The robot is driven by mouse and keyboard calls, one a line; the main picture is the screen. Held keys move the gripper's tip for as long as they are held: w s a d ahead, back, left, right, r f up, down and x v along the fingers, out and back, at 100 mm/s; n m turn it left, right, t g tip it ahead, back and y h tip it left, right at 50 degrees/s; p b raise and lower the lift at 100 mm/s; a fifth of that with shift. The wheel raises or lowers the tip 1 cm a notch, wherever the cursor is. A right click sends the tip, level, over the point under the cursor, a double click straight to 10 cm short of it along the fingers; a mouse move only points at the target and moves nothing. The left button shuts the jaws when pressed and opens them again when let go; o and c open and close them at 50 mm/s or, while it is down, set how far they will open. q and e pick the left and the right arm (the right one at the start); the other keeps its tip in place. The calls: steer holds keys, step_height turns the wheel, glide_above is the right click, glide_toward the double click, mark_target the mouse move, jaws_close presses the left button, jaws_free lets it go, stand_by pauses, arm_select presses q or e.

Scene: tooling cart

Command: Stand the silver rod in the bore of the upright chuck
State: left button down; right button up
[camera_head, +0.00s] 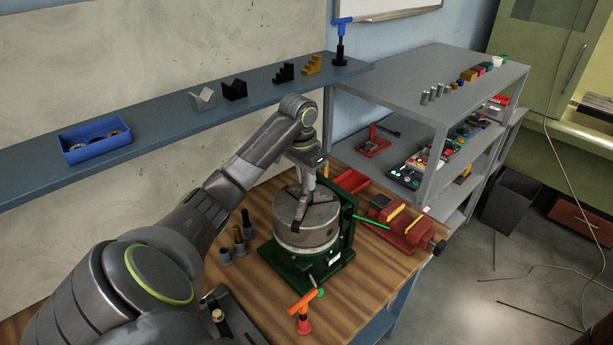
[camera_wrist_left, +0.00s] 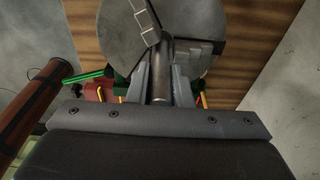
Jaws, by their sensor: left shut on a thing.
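The upright chuck (camera_head: 306,236) is a grey cylinder with dark jaws on its top face, set in a green base on the wooden bench. My left gripper (camera_head: 309,176) points down over the chuck. In the left wrist view, its two fingers (camera_wrist_left: 159,88) are shut on the silver rod (camera_wrist_left: 158,68). The rod runs from between the fingers toward the middle of the chuck face (camera_wrist_left: 205,22). The fingers and jaws hide much of the rod, so I cannot tell whether its end is above or inside the bore. My right gripper is out of view.
A red vise (camera_head: 402,228) and red tray (camera_head: 352,181) stand right of the chuck. Grey holders (camera_head: 240,248) with tools stand left of it. An orange-handled tool (camera_head: 304,308) stands in front. A blue shelf (camera_head: 180,112) runs behind, and a grey rack (camera_head: 440,90) stands right.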

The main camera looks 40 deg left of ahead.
arm_select(q)
steer(key=shift+f, duration=0.95)
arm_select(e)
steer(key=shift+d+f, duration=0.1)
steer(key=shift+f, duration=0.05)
